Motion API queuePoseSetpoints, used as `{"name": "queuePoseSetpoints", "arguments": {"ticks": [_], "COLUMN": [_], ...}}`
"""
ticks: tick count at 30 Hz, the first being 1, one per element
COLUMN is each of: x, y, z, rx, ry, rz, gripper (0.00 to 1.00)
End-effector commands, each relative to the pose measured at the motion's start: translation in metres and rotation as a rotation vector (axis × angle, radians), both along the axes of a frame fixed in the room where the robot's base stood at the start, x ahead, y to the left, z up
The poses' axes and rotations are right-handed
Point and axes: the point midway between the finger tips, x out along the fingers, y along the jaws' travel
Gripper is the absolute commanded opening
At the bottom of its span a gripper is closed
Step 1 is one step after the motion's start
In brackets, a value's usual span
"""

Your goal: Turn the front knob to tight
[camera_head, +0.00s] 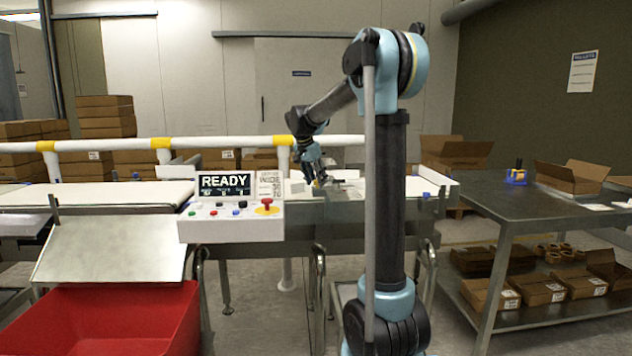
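My gripper (320,184) is at the end of my blue and black arm, pointing down over the belt section right of the control box. It is small and dark here, and I cannot tell whether its fingers are apart or closed. The white control box (192,232) stands left of the gripper. Its display (224,185) reads READY, and several small coloured buttons and a red mushroom button (267,203) are on its top.
A white rail (215,143) with yellow bands runs behind the belt (90,195). A red bin (110,318) and a sloped metal chute (112,250) are at front left. A steel table (500,205) with an open carton (572,177) and a tape dispenser (517,174) stands at right.

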Motion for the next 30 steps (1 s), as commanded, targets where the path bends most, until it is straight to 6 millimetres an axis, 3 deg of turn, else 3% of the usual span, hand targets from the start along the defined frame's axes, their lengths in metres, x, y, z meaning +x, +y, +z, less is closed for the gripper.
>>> {"name": "queuePoseSetpoints", "arguments": {"ticks": [9, 14, 30], "x": [0.000, -0.004, -0.027], "y": [-0.001, 0.002, 0.028], "z": [0.001, 0.011, 0.096], "rx": [-0.002, -0.001, -0.001], "ry": [0.001, 0.000, 0.002], "rz": [-0.001, 0.000, 0.000], "gripper": [0.48, 0.48, 0.48]}}
